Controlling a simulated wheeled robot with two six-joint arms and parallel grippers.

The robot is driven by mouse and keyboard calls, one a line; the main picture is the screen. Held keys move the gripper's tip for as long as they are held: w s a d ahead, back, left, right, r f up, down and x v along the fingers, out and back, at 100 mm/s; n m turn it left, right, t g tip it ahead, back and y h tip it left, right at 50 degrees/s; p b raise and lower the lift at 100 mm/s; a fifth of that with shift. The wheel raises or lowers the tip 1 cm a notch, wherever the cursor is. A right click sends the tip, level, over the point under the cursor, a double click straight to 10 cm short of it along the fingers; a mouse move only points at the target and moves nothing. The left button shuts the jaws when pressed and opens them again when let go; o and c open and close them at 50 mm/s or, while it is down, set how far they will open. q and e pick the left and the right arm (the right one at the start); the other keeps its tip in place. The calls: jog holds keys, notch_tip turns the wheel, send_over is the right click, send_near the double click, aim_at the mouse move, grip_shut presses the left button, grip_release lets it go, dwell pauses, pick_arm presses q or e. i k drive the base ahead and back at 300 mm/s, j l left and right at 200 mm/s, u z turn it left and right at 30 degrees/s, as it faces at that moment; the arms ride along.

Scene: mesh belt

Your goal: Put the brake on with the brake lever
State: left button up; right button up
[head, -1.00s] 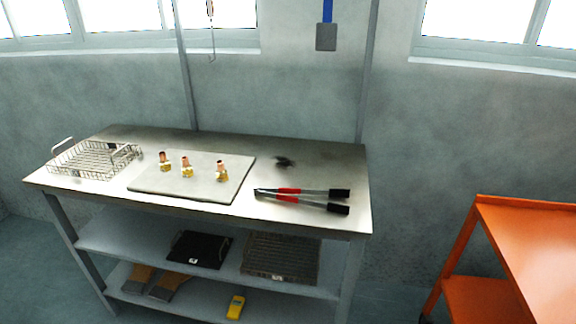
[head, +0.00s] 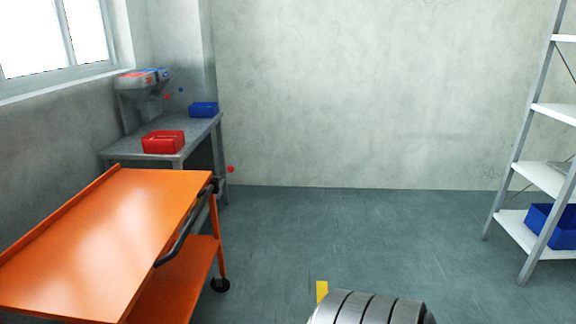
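I see nothing that I can make out for certain as the brake lever. A small red ball-shaped knob (head: 231,169) shows just right of the grey bench at the left; whether it belongs to a lever is too small to tell. The orange cart (head: 130,215) stands at the lower left, with a dark handle bar (head: 180,238) along its right side and a black caster (head: 220,285) under it. Neither of my grippers is in view.
A grey bench (head: 190,133) in the left corner bears a red bin (head: 163,142) and a blue bin (head: 204,109). White shelving (head: 548,178) stands right. A ribbed grey cylinder (head: 370,309) and a yellow strip (head: 322,290) show at bottom centre. The middle floor is clear.

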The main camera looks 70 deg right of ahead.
aim_at(230, 168)
jog(key=z, duration=1.7)
jog(key=i+l, duration=0.25)
jog(key=i, duration=0.2)
jog(key=i+l, duration=0.2)
jog(key=i, duration=0.25)
jog(key=i+l, duration=0.25)
jog(key=i, duration=0.25)
jog(key=i+l, duration=0.25)
jog(key=i, duration=0.2)
jog(key=i+l, duration=0.25)
jog(key=i, duration=0.2)
